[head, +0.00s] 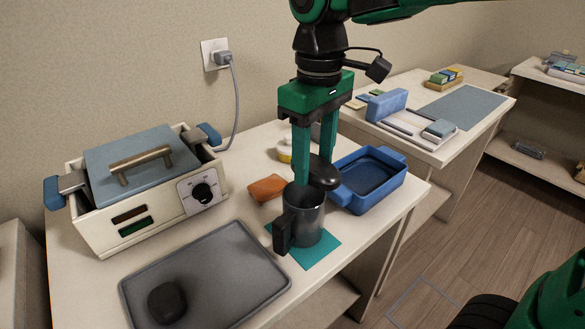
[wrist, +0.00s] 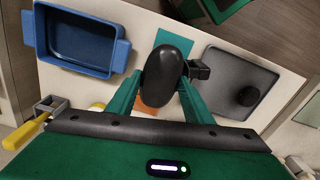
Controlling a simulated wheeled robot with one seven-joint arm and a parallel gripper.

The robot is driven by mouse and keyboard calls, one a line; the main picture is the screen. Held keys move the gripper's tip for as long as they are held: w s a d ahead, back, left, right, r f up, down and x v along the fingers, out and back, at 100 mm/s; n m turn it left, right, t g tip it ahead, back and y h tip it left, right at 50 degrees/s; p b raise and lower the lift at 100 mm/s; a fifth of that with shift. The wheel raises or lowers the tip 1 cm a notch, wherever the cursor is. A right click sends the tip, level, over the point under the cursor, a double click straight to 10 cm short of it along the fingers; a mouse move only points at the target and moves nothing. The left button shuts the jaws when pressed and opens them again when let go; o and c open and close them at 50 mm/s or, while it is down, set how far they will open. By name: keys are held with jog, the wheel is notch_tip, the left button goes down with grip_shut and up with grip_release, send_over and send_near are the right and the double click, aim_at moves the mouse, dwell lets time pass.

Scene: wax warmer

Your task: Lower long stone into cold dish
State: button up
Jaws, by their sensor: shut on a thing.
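My gripper (head: 314,168) is shut on a dark, oval long stone (head: 324,174). In the wrist view my gripper (wrist: 163,88) has a green finger on each side of the stone (wrist: 167,72). The stone is in the air, over or close to the right rim of the dark mug (head: 309,218); its exact height is unclear. A blue dish with side handles (head: 396,191), which looks like the cold dish, stands just right of the stone. It also shows at upper left in the wrist view (wrist: 113,70). No stone shows in its visible part.
The mug stands on a teal mat (head: 317,254). A grey tray (head: 240,280) with a rounder dark stone (head: 166,302) lies at front left. A white warmer with a blue-grey lid (head: 130,165) stands behind it. An orange-brown block (head: 267,188) lies left of the mug.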

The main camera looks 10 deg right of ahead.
send_over(361, 184)
notch_tip(361, 184, down, 4)
dwell(0.4)
jog(key=shift+f, duration=0.1)
dwell(0.7)
jog(key=shift+f, duration=2.7)
jog(key=shift+f, duration=2.45)
dwell(0.6)
